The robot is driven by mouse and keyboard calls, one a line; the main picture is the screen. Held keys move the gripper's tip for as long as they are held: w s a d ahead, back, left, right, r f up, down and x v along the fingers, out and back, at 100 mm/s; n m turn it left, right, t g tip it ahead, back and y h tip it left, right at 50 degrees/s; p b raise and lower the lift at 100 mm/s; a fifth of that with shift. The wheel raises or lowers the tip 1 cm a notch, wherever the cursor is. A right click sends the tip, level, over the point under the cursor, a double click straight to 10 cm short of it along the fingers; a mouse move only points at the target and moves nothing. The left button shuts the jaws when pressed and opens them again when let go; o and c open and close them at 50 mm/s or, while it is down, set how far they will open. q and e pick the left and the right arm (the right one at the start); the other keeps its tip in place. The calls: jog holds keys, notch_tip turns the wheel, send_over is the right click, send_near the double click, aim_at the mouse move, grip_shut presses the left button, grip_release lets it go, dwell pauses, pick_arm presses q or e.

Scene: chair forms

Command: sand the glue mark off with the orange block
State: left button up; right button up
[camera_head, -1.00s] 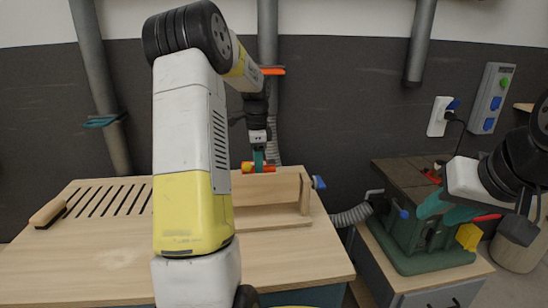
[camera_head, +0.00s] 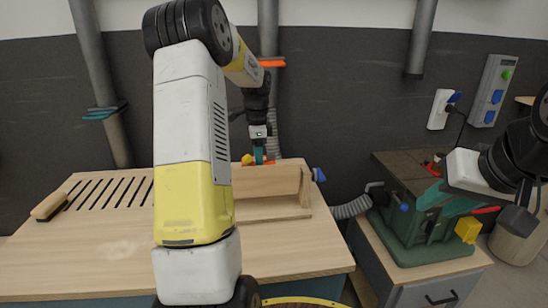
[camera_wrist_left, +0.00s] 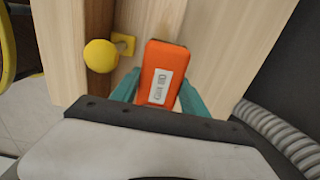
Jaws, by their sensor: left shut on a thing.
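The orange block (camera_wrist_left: 162,76), with a white label, is between the teal fingers of my left gripper (camera_wrist_left: 157,98) in the left wrist view. In the head view my left gripper (camera_head: 259,155) is at the back of the wooden form (camera_head: 268,182), and only a strip of the block shows over its top edge. I cannot tell whether the block touches the wood. No glue mark can be made out. My right gripper (camera_head: 446,203) hangs in front of the green machine at the right; its finger gap is unclear.
A yellow knob (camera_wrist_left: 101,55) sits on the wood, left of the block. The workbench (camera_head: 90,262) has a slotted left part with a brush (camera_head: 47,206) on it. A green machine (camera_head: 420,240) stands on a cabinet at the right. A grey hose (camera_head: 350,208) runs between them.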

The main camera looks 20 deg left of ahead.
aim_at(267, 158)
pick_arm(q)
jog(key=shift+f, duration=0.55)
jog(key=shift+w+d, duration=0.35)
jog(key=shift+d, duration=0.3)
jog(key=shift+w+d, duration=0.3)
jog(key=shift+d, duration=0.3)
jog(key=shift+s+a+f, duration=0.1)
jog(key=shift+s+a, duration=0.25)
jog(key=shift+a, duration=0.3)
jog(key=shift+s+a+f, duration=0.1)
jog(key=shift+s+a, duration=0.25)
jog(key=shift+a, duration=0.3)
jog(key=shift+w+d+r, duration=0.1)
jog(key=shift+w+d, duration=0.25)
jog(key=shift+d, duration=0.35)
jog(key=shift+w+d, duration=0.3)
jog(key=shift+d, duration=0.35)
jog(key=shift+s+a+r, duration=0.1)
jog(key=shift+s+a, duration=0.2)
jog(key=shift+a, duration=0.35)
jog(key=shift+s+a+r, duration=0.1)
jog(key=shift+s+a, duration=0.2)
jog(key=shift+a, duration=0.35)
jog(key=shift+w+d+f, duration=0.1)
jog(key=shift+w+d, duration=0.25)
jog(key=shift+d, duration=0.3)
jog(key=shift+w+d+f, duration=0.1)
jog(key=shift+w+d, duration=0.2)
jog(key=shift+d, duration=0.3)
jog(key=shift+r, duration=0.1)
